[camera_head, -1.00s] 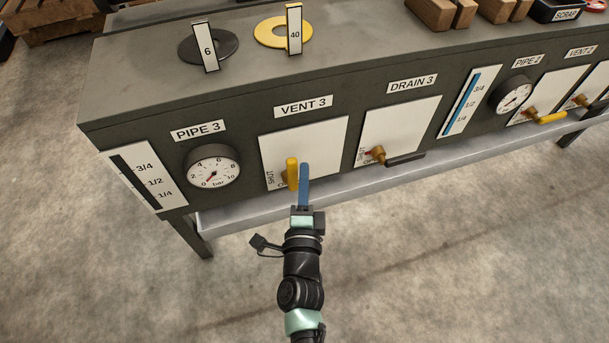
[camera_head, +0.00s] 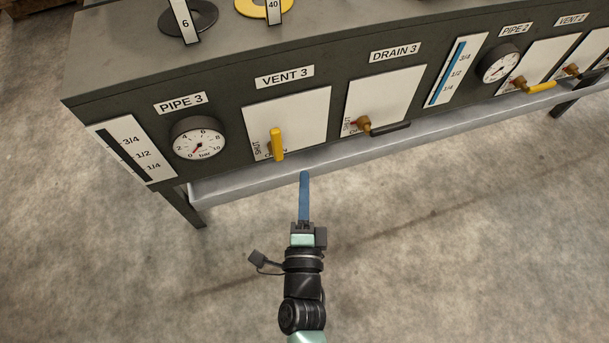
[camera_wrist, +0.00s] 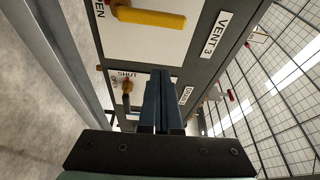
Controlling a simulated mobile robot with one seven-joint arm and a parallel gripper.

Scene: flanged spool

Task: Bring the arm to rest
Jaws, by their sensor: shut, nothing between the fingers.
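My gripper (camera_head: 304,176) is in front of the bench in the head view, with its blue fingers together and nothing between them. It is apart from the yellow VENT 3 handle (camera_head: 277,144), which lies up and to the left of the fingertips. In the wrist view the blue fingers (camera_wrist: 161,78) are closed side by side, and the yellow VENT 3 handle (camera_wrist: 150,18) shows above them, clear of the fingers. The handle points down along its white plate in the head view.
The bench (camera_head: 130,70) carries a PIPE 3 gauge (camera_head: 198,140), a black DRAIN 3 handle (camera_head: 390,129) and a second gauge (camera_head: 500,64). A grey ledge (camera_head: 240,185) runs along its lower front. The concrete floor (camera_head: 450,260) in front is clear.

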